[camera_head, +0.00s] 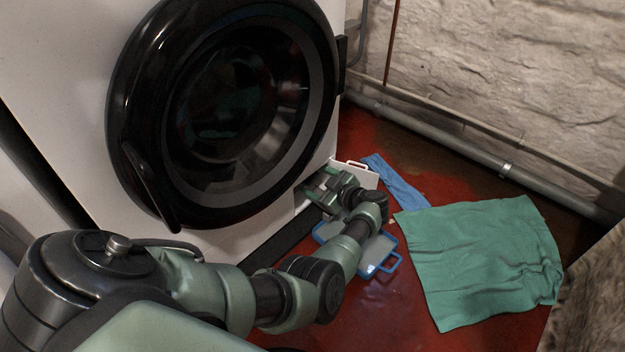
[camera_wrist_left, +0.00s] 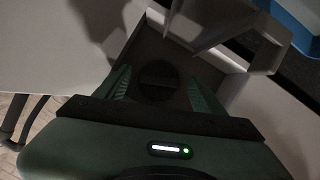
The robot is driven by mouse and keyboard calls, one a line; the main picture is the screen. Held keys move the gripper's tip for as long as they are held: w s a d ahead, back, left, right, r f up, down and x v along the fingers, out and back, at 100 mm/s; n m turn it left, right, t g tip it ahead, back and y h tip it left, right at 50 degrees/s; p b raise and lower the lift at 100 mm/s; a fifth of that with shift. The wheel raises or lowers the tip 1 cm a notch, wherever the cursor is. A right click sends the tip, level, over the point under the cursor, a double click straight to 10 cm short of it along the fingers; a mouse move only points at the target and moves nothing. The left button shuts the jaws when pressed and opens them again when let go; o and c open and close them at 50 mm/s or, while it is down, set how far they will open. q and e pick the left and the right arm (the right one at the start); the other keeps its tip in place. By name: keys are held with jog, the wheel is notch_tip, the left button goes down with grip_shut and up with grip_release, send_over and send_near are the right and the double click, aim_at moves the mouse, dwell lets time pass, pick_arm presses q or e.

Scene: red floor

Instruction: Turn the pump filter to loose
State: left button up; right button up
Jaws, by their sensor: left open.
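The white washing machine (camera_head: 85,80) has its small white filter flap (camera_head: 357,174) standing open at the lower right corner. My left gripper (camera_head: 322,190) is at this opening, partly hidden by its own wrist. My left gripper's two green ribbed fingers (camera_wrist_left: 160,88) are open, one on each side of the filter. I cannot tell whether they touch it. The filter is hidden in the head view. My right gripper is not in view.
A shallow blue-rimmed tray (camera_head: 391,264) lies on the red floor below the opening, partly behind my left arm. A blue cloth (camera_head: 396,182) and a spread green towel (camera_head: 480,255) lie to the right. The black round door (camera_head: 125,100) is closed above. Pipes (camera_head: 470,152) run along the wall.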

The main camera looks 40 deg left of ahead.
pick_arm(q)
jog(key=shift+r, duration=0.1)
jog(key=c, duration=1.4)
jog(key=shift+o, duration=0.2)
jog(key=shift+s+n+t+p, duration=0.1)
jog(key=shift+n+t+p, duration=0.3)
jog(key=shift+n+p, duration=0.15)
jog(key=shift+n+t+y, duration=0.3)
jog(key=shift+n+t, duration=0.2)
jog(key=shift+n, duration=0.45)
jog(key=o, duration=1.4)
jog(key=shift+c, duration=0.2)
